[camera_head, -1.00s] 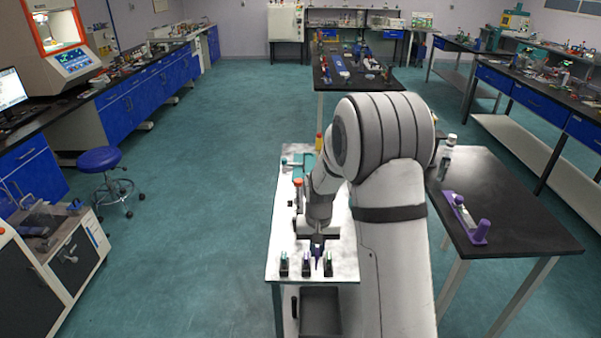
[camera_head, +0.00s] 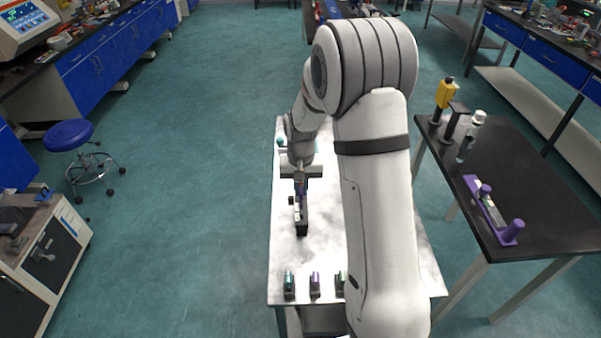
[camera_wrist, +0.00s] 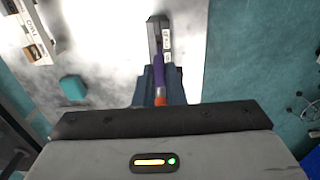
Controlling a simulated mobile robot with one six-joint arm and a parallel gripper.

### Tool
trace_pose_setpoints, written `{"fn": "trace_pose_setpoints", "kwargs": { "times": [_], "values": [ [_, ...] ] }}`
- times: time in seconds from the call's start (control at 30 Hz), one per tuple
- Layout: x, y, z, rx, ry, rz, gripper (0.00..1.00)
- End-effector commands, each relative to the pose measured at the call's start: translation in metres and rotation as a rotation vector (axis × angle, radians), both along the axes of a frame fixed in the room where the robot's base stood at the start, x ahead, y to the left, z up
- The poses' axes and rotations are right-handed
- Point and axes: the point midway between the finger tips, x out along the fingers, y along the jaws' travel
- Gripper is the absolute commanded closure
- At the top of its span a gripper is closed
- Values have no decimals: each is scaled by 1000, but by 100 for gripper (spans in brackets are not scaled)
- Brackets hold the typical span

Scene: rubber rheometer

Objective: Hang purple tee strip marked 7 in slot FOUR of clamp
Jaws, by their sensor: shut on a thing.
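My gripper (camera_head: 301,182) is shut on a narrow purple strip (camera_wrist: 158,75) with an orange-red end, seen between the dark fingers in the wrist view. Its number cannot be read. Just beyond it is a long dark block (camera_wrist: 160,40) with small white labels, probably the clamp; it also shows below the gripper in the head view (camera_head: 302,226). Its slots cannot be told apart. I cannot tell whether strip and block touch. Three small dark holders stand at the table's front edge: a teal-topped one (camera_head: 289,286), a purple-topped one (camera_head: 315,286) and a green-topped one (camera_head: 340,284).
The pale table (camera_head: 285,245) has clear room around the block. A teal piece (camera_wrist: 72,88) and a white labelled device (camera_wrist: 28,35) lie left in the wrist view. On the black table (camera_head: 540,225) at right are a purple fixture (camera_head: 493,212), a bottle and a yellow-topped stand.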

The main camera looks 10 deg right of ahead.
Motion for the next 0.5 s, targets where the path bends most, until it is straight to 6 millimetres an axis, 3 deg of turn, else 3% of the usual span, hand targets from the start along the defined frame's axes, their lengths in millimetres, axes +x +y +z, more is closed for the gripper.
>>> {"fn": "trace_pose_setpoints", "kwargs": {
  "times": [0.5],
  "values": [
    [0, -5, -4, 0, 0, -11, 100]
  ]
}}
